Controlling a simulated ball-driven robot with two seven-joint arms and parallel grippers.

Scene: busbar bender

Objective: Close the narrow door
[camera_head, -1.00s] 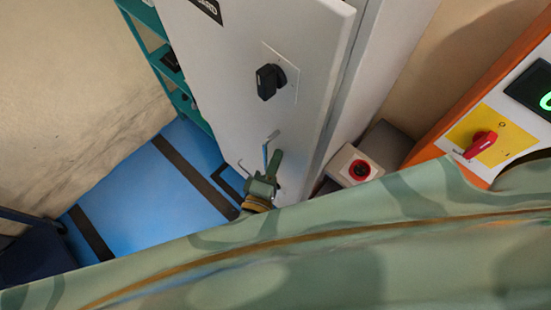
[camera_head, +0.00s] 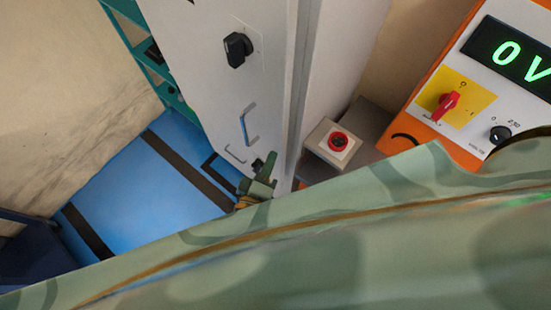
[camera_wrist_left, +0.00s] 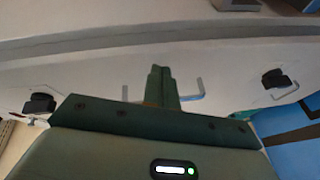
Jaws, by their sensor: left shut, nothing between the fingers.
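The narrow door (camera_head: 205,70) is a tall pale grey cabinet door with a black knob (camera_head: 238,49) and a bent metal handle (camera_head: 247,127) below it. Its right edge lies close along the cabinet frame, with a dark seam between; I cannot tell whether it is fully closed. My left gripper (camera_head: 270,162) is shut and empty, at the lower right of the door face near that edge. In the left wrist view its fingers (camera_wrist_left: 161,84) point at the door face (camera_wrist_left: 90,75); I cannot tell whether they touch. My right gripper is not in view.
A grey box with a red button (camera_head: 338,140) stands right of the cabinet. An orange panel with a red switch (camera_head: 447,103) and a green display (camera_head: 508,52) is further right. Blue floor (camera_head: 130,185) with dark stripes lies left. My camouflage-patterned arm covers the bottom.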

